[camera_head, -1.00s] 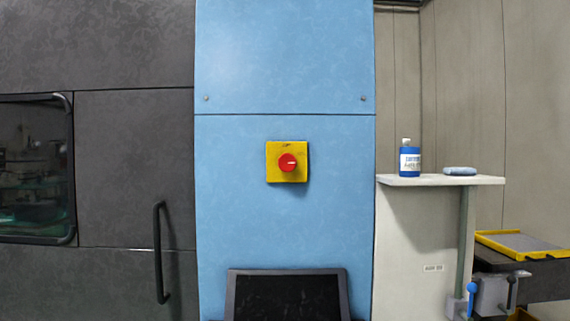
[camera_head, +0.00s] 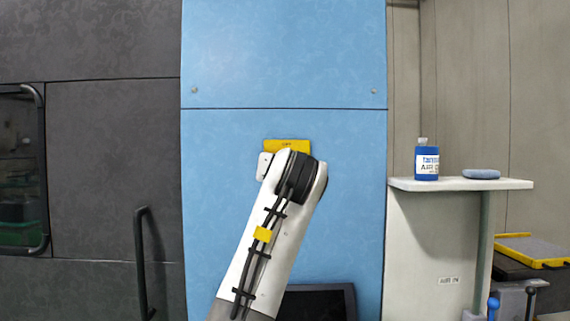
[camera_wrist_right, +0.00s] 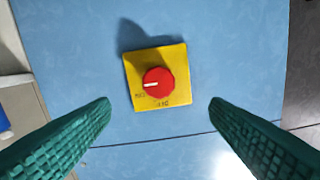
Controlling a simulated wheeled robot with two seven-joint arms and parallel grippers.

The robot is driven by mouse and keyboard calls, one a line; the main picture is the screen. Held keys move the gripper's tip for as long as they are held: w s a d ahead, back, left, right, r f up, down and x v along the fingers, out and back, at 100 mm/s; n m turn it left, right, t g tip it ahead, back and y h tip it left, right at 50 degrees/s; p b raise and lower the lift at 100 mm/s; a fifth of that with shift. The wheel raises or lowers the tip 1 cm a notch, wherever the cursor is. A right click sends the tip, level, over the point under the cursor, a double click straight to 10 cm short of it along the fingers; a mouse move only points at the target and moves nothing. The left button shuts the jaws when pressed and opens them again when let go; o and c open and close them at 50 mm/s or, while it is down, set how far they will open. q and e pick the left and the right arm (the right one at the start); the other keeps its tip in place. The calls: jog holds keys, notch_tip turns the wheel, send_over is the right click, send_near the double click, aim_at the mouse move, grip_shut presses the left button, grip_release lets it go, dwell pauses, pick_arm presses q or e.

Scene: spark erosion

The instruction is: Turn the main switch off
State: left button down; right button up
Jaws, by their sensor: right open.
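The main switch is a red round knob (camera_wrist_right: 158,82) with a white pointer mark, on a square yellow plate (camera_wrist_right: 136,62) with dark lettering. In the right wrist view the mark points left and slightly down. In the head view only the top of the yellow plate (camera_head: 287,146) shows; my right arm hides the knob. My right gripper (camera_wrist_right: 160,105) is open, its green ribbed fingertips apart on either side of the switch. Nothing is between the fingers' grip, and I see no contact with the knob. In the head view the fingers are hidden. My left gripper is not in view.
The switch is on a blue cabinet panel (camera_head: 230,190), flat and clear around it. A dark screen (camera_head: 325,303) is below. A door handle (camera_head: 143,262) stands out at left. A shelf (camera_head: 462,185) with a blue bottle (camera_head: 427,163) is at right.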

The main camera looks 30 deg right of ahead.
jog(key=p+x, duration=0.6)
jog(key=x, duration=0.5)
jog(key=shift+w+d, duration=0.2)
jog(key=shift+d, duration=0.1)
